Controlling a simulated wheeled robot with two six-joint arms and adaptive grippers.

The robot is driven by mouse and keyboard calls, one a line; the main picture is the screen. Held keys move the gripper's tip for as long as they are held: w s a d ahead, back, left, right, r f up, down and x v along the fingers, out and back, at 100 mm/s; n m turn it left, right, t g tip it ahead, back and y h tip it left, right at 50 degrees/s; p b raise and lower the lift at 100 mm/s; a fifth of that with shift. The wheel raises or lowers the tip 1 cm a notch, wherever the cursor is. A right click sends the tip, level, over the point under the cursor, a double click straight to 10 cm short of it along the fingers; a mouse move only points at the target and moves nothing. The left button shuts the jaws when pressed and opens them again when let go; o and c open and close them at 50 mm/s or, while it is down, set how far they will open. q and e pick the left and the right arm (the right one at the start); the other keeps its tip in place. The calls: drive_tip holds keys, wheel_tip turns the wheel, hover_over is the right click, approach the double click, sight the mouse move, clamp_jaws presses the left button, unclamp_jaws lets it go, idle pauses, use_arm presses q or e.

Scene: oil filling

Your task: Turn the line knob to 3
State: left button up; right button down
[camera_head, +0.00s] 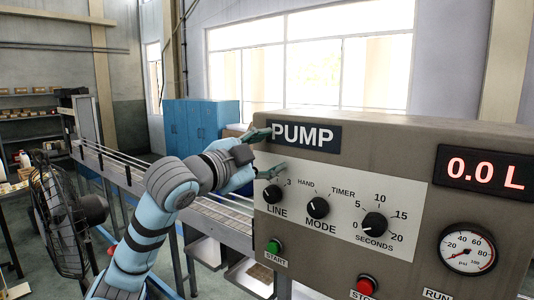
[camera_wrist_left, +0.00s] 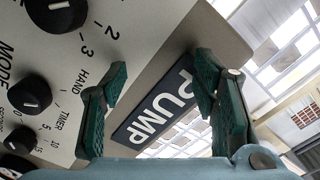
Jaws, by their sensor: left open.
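The black LINE knob (camera_head: 271,193) is at the left of the pump panel, below and right of my left gripper (camera_head: 265,152). The "3" mark shows beside it in the head view, and its left-hand marks are hidden behind the gripper. In the left wrist view the LINE knob (camera_wrist_left: 57,12) is at the upper left, cut by the top edge, near the "2" and "3" marks. Which mark its white line points to, I cannot tell. The left gripper's green fingers (camera_wrist_left: 160,75) are spread, empty, and apart from the knob. My right gripper is not in view.
The MODE knob (camera_head: 317,208) and SECONDS knob (camera_head: 374,225) are right of LINE. A green START button (camera_head: 273,247) and red STOP button (camera_head: 367,286) sit below. The display (camera_head: 485,172) reads 0.0 L above a psi gauge (camera_head: 467,249). A roller conveyor (camera_head: 222,213) is behind my left arm.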

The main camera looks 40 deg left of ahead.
use_arm(q)
drive_tip(key=shift+f, duration=0.1)
drive_tip(key=s+a+f+n+y+b, duration=0.1)
drive_tip(key=s+a+f+n+b, duration=0.15)
drive_tip(key=s+f+b, duration=0.55)
drive_tip(key=s+a+f+n+y+b, duration=0.1)
drive_tip(key=s+f+n+b, duration=0.15)
drive_tip(key=s+b, duration=0.6)
drive_tip(key=n+h, duration=0.2)
drive_tip(key=n, duration=0.6)
approach(270, 198)
drive_tip(key=w+p, duration=0.8)
drive_tip(key=p, duration=0.1)
drive_tip(key=shift+w+a+r, duration=0.15)
drive_tip(key=shift+w+r, duration=0.05)
drive_tip(key=shift+w+f, duration=0.2)
drive_tip(key=shift+w, duration=0.25)
